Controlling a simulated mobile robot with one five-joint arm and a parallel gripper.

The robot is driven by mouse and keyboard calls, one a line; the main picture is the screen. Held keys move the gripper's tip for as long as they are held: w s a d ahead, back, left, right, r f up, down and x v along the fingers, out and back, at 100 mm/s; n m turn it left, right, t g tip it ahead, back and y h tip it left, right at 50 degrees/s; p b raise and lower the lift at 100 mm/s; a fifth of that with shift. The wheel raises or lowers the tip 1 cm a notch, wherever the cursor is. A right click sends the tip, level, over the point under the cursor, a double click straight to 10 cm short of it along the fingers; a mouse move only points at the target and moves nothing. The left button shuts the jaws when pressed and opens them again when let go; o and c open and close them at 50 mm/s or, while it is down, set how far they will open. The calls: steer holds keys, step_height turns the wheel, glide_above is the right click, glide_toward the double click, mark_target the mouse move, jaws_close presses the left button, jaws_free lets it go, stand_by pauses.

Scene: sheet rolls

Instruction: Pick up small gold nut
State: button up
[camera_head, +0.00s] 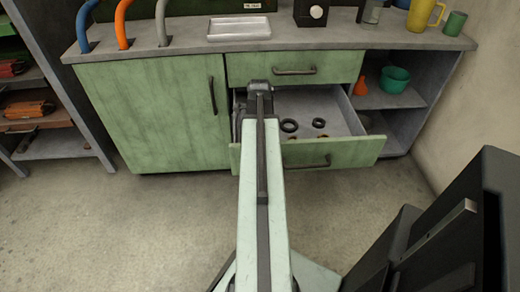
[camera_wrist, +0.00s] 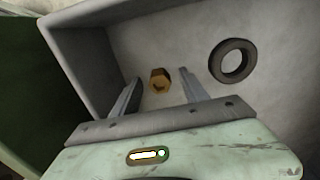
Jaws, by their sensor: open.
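A small gold nut (camera_wrist: 160,81) lies on the grey floor of the open drawer in the wrist view. My gripper (camera_wrist: 161,80) is open, with one finger to the left of the nut and one to the right in the picture. The fingers look apart from the nut, and I cannot tell how high they are above it. In the head view my gripper (camera_head: 260,88) is over the left part of the drawer (camera_head: 340,103). My arm hides that part, so I cannot pick out this nut there.
A black ring (camera_wrist: 232,61) lies right of the nut in the wrist view. Other small dark and brownish rings lie farther right in the drawer. The drawer wall (camera_wrist: 80,65) rises at the left. A closed upper drawer (camera_head: 293,68) is just above the open one.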

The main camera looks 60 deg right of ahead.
steer(key=shift+r, duration=0.1)
jaws_close()
steer(key=shift+r, duration=0.1)
step_height(320, 180, up, 10)
steer(key=p, duration=1)
